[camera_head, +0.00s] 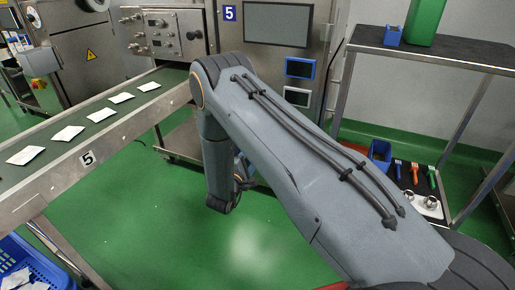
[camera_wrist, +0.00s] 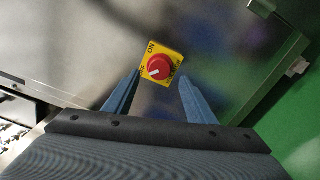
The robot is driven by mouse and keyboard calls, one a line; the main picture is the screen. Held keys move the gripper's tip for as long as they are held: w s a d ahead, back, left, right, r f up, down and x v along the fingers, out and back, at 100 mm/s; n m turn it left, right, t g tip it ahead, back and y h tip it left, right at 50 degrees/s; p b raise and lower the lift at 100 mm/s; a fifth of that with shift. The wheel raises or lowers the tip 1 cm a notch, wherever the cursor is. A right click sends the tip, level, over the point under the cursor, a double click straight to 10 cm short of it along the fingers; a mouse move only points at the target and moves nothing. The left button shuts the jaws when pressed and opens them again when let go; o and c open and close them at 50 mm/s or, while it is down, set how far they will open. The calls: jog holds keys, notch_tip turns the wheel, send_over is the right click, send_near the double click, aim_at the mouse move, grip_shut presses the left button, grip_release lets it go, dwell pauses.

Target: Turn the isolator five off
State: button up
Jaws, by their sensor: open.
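The isolator (camera_wrist: 158,66) is a red rotary knob on a yellow plate, fixed to a grey metal panel in the wrist view. The plate carries the word ON at its upper left, and the knob's white mark points to the lower left. My gripper (camera_wrist: 159,84) is open, its two blue fingers apart, with the knob in the gap between their tips as seen from the wrist. I cannot tell how far the fingertips are from it. In the head view my arm covers the isolator. A blue number 5 sign (camera_head: 230,13) marks the machine there.
A conveyor (camera_head: 118,121) with several white teabags runs along the left. A blue crate (camera_head: 38,262) stands at the lower left. A steel table (camera_head: 435,53) with a shelf of tools below stands at the right. Green floor is open in the middle.

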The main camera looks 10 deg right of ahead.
jog(key=shift+v, duration=1.7)
